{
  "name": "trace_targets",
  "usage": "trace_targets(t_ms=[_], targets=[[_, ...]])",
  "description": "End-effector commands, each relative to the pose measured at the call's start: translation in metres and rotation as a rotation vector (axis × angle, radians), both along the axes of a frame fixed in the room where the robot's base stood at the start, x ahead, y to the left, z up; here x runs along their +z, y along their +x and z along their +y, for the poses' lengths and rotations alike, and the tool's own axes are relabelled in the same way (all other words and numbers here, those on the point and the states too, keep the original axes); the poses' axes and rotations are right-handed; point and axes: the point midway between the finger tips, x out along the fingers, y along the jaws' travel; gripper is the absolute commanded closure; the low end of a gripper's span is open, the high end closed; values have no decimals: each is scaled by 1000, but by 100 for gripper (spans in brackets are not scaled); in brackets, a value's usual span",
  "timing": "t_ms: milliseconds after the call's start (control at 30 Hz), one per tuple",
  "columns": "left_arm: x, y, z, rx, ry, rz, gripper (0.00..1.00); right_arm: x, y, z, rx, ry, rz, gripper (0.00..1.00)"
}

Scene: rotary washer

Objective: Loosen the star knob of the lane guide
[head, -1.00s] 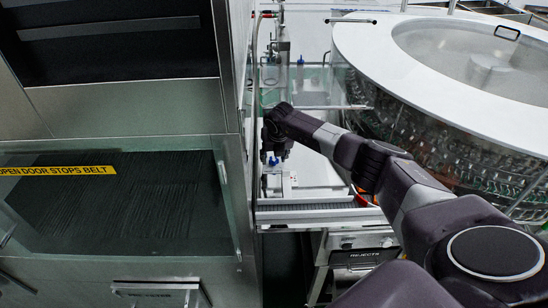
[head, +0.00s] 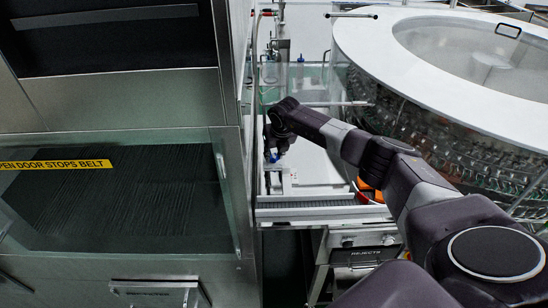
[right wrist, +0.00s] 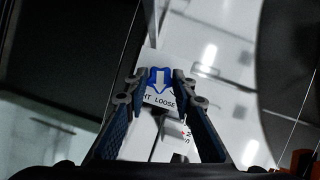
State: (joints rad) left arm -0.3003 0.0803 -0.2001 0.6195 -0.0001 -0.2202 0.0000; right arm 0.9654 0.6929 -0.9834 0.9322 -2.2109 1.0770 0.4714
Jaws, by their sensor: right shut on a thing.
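The star knob (right wrist: 160,79) of the lane guide is blue with a white arrow, in the right wrist view. It sits over a white plate whose visible lettering reads "HT LOOSE" (right wrist: 158,101). My right gripper (right wrist: 158,88) has its two fingers on either side of the knob and is shut on it. In the head view, my right gripper (head: 274,151) reaches down at the near end of the lane, and a bit of blue shows below it. The arm and fingers hide most of the knob there. My left gripper is not in view.
The large round washer with a white rim (head: 349,52) stands right of my arm. A steel cabinet with a yellow strip (head: 56,164) stands close on the left. A conveyor (head: 310,213) runs in front, above a "REJECTS" box (head: 365,254). Orange parts (head: 371,190) lie beside my forearm.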

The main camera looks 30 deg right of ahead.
Motion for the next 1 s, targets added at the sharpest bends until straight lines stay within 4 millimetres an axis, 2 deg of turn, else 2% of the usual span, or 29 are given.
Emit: trace_targets(t_ms=[33,500,700,1000], targets=[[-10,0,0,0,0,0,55,-4,0,-2,30,-1,-3,100],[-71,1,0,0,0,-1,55,-5,1,-4,417,1,-4,100],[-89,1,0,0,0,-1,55,-3,1,-5,547,0,-4,100],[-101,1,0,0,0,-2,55,0,1,-5,654,-1,-4,100]])
